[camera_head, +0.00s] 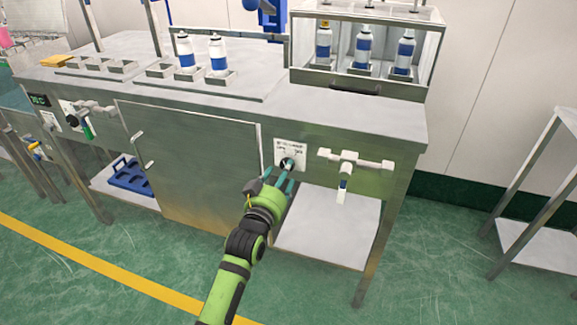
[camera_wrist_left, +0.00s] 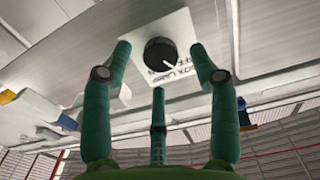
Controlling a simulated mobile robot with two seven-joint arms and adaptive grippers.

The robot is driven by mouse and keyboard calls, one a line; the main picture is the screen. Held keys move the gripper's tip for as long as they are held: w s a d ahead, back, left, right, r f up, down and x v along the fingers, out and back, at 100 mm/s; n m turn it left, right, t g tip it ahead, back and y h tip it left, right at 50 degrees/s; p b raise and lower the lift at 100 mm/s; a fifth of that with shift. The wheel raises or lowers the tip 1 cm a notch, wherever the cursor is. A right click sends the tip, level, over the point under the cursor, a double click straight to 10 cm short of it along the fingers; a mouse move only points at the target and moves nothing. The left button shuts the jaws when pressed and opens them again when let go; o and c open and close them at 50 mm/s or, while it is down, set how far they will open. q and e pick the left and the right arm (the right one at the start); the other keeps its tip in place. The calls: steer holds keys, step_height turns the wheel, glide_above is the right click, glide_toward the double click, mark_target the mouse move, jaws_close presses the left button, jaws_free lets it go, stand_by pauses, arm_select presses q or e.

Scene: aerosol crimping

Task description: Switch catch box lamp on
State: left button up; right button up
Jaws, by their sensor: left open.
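A round black rotary knob (camera_head: 287,164) sits on a white label plate (camera_head: 290,146) on the front of the steel bench. My left gripper (camera_head: 279,176) is right in front of the knob. Its three green fingers are open around the knob in the left wrist view (camera_wrist_left: 159,62); I cannot tell whether they touch it. I see no lit lamp. My right gripper is not in view.
A clear-walled box (camera_head: 365,46) with several blue-banded bottles stands on the bench top (camera_head: 290,100). A cabinet door (camera_head: 195,165) is to the left. Two bottles (camera_head: 218,54) stand in holders.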

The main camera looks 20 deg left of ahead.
arm_select(q)
steer(key=shift+w, duration=1.5)
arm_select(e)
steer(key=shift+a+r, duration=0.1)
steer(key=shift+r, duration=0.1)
arm_select(q)
steer(key=c, duration=1.1)
steer(key=shift+c, duration=0.3)
steer(key=shift+r, duration=0.1)
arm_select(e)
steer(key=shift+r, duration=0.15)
arm_select(q)
steer(key=shift+m+p, duration=2.4)
steer(key=shift+m, duration=3.5)
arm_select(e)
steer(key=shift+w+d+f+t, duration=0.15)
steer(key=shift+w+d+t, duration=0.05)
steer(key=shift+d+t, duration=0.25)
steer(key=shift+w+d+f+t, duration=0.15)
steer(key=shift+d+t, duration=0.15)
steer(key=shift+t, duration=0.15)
